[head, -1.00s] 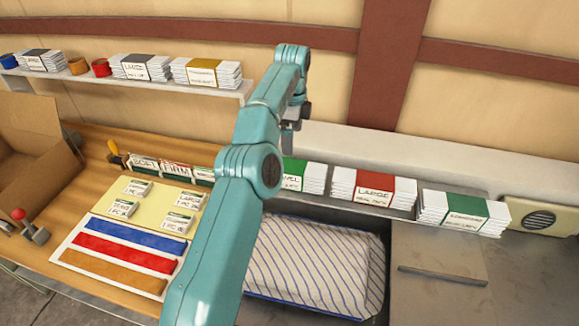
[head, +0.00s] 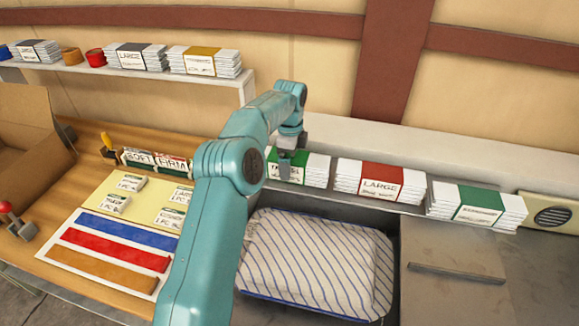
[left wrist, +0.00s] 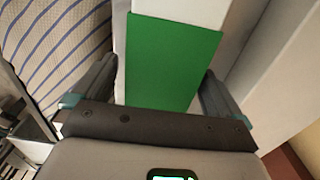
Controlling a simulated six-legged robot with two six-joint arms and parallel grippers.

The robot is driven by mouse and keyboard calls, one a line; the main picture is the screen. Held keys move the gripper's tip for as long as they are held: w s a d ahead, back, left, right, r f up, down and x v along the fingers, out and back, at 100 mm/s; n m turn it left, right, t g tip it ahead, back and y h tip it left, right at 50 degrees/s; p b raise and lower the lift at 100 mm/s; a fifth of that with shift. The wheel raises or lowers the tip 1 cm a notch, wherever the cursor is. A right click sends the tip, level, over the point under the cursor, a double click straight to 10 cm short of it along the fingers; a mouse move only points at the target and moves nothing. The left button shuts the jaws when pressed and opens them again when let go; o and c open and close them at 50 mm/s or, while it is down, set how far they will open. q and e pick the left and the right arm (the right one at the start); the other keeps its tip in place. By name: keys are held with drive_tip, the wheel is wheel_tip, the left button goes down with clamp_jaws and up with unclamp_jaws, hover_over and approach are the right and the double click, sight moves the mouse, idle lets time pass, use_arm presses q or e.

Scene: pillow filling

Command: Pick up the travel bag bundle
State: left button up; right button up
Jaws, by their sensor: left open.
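The travel bag bundle (head: 306,169) is a white stack with a green band, its label partly covered by my gripper. It lies on the grey ledge at the back, left of the red-banded large bundle. My left gripper (head: 288,160) is directly over it. In the left wrist view the bundle's green band (left wrist: 170,60) lies between the spread fingers of my left gripper (left wrist: 158,78). The gripper is open, and I cannot tell if the fingers touch the bundle. My right gripper is not in view.
The red-banded large bundle (head: 380,183) and another green-banded bundle (head: 478,207) lie to the right on the same ledge. A shelf (head: 215,85) with more bundles is at upper left.

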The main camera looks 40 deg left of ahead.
use_arm(q)
drive_tip(key=f, duration=0.2)
drive_tip(key=shift+s+a+f, duration=0.15)
drive_tip(key=shift+a+f, duration=0.1)
drive_tip(key=shift+f, duration=0.05)
drive_tip(key=shift+d, duration=0.15)
drive_tip(key=shift+r, duration=0.1)
drive_tip(key=c, duration=1.4)
